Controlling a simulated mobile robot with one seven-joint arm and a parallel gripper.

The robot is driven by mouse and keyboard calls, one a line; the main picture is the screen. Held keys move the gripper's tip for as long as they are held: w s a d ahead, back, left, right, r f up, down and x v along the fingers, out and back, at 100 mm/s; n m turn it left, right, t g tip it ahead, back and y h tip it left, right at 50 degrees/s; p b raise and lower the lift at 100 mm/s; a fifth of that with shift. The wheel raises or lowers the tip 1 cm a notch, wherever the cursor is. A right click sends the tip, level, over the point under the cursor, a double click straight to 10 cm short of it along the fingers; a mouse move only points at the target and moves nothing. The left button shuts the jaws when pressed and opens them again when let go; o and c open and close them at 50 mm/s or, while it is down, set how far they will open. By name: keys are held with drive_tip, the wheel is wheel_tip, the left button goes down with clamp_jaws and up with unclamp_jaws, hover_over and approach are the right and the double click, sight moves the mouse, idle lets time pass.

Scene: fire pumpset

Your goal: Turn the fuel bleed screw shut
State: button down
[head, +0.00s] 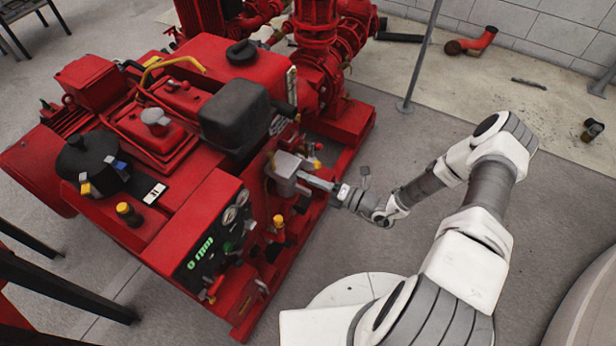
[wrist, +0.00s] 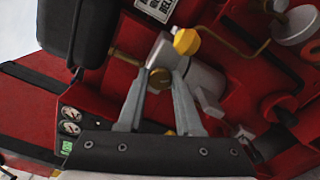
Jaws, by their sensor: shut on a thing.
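In the wrist view, a small round brass screw head (wrist: 158,79), which I take to be the fuel bleed screw, sits between the tips of my gripper (wrist: 164,76). The two grey fingers are closed in on it from either side. A grey housing (wrist: 160,48) is just beyond it, with a yellow knob (wrist: 186,41) close by. In the head view, my gripper (head: 308,180) reaches in from the right to the grey housing (head: 284,166) on the side of the red pumpset. The screw is too small or hidden to make out there.
The red pumpset (head: 130,125) fills the left and middle. Its control panel (head: 210,245) is in front of the gripper, with a yellow-capped part (head: 278,221) nearby. A thin grey post (head: 420,55) stands behind. The floor to the right is mostly clear.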

drive_tip(key=m, duration=0.6)
drive_tip(key=shift+s+m, duration=0.1)
drive_tip(key=shift+m, duration=0.2)
drive_tip(key=shift+f, duration=0.1)
idle(0.4)
drive_tip(key=c, duration=0.8)
unclamp_jaws()
drive_tip(key=shift+c, duration=0.2)
drive_tip(key=p+v, duration=0.1)
drive_tip(key=v, duration=1.6)
drive_tip(key=shift+d+p, duration=0.25)
drive_tip(key=shift+p, duration=0.1)
drive_tip(key=shift+s+r, duration=0.1)
drive_tip(key=shift+r, duration=0.1)
